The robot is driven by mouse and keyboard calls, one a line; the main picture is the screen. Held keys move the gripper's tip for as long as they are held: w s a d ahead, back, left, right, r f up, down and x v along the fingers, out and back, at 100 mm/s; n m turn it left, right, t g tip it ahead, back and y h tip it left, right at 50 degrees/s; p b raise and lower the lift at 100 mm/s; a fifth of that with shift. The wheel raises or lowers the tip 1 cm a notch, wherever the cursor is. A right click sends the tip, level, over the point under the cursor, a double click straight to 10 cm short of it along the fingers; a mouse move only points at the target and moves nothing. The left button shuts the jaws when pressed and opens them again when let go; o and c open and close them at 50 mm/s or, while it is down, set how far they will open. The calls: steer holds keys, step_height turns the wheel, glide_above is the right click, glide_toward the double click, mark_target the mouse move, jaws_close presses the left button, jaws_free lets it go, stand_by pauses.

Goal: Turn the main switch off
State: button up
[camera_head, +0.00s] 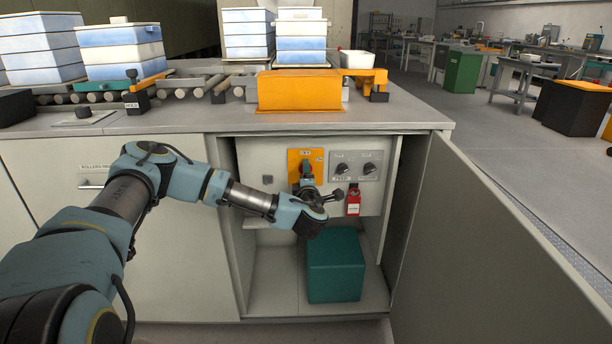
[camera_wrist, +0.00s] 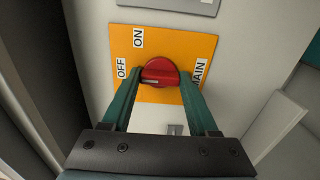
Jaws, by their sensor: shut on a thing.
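The main switch is a red round knob (camera_wrist: 160,72) on an orange plate (camera_wrist: 195,45) labelled ON, OFF and MAIN. In the wrist view, ON is at the top, OFF at the left and MAIN at the right. The knob's raised grip lies roughly crosswise, and its pale mark is on the OFF side. My gripper (camera_wrist: 162,84) has its two teal fingers shut on the knob, one on each side. In the head view, my gripper (camera_head: 306,180) reaches the orange plate (camera_head: 293,158) in the open cabinet and hides most of the knob.
Two smaller black knobs (camera_head: 355,167) sit on a grey plate right of the switch. A red padlock-like tag (camera_head: 353,203) hangs below them. A teal box (camera_head: 336,267) stands on the cabinet floor. The cabinet door (camera_head: 490,250) stands open at right. The roller counter (camera_head: 200,120) is above.

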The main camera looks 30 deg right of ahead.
stand_by(0.3)
steer(key=o, duration=1.4)
steer(key=v, duration=1)
steer(key=shift+s+a, duration=0.2)
steer(key=shift+s, duration=0.15)
